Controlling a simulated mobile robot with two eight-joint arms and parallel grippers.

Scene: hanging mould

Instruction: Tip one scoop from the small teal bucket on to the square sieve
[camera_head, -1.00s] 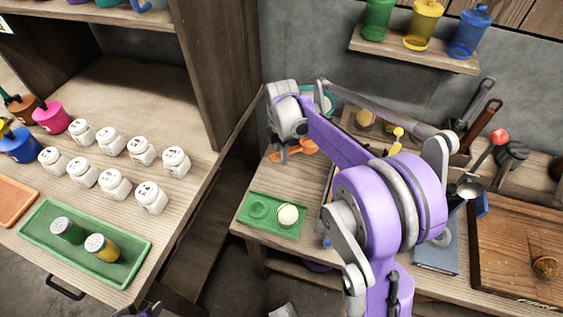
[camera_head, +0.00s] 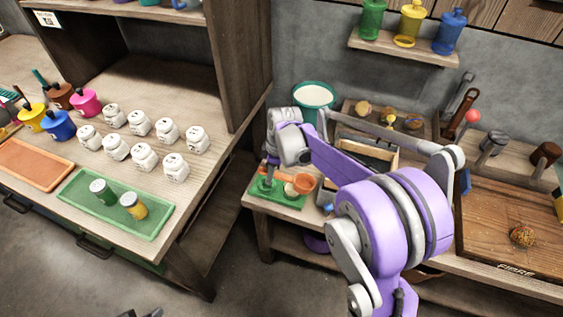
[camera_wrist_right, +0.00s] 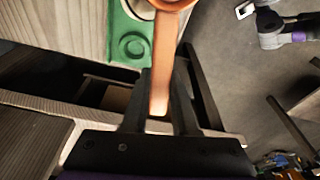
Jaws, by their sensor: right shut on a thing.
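My right gripper (camera_head: 268,178) is shut on the handle of an orange scoop (camera_head: 301,183), which shows above the green tray at the front left of the right-hand table. In the right wrist view, the scoop handle (camera_wrist_right: 163,60) lies between the two dark fingers (camera_wrist_right: 165,75); its bowl is cut off at the top. I cannot see what the scoop holds. The teal bucket (camera_head: 314,96) stands at the back of this table with pale contents. The square sieve (camera_head: 384,157), a wooden frame, is partly hidden behind my right arm. A dark tip at the bottom edge may be my left gripper (camera_head: 150,313).
The green tray (camera_head: 262,197) has a ring recess and carries a pale ball (camera_head: 291,191). A wooden tray (camera_head: 352,108) with several small lumps lies behind the sieve. A wooden board (camera_head: 490,225) is at right. White jars (camera_head: 176,167) stand on the left table.

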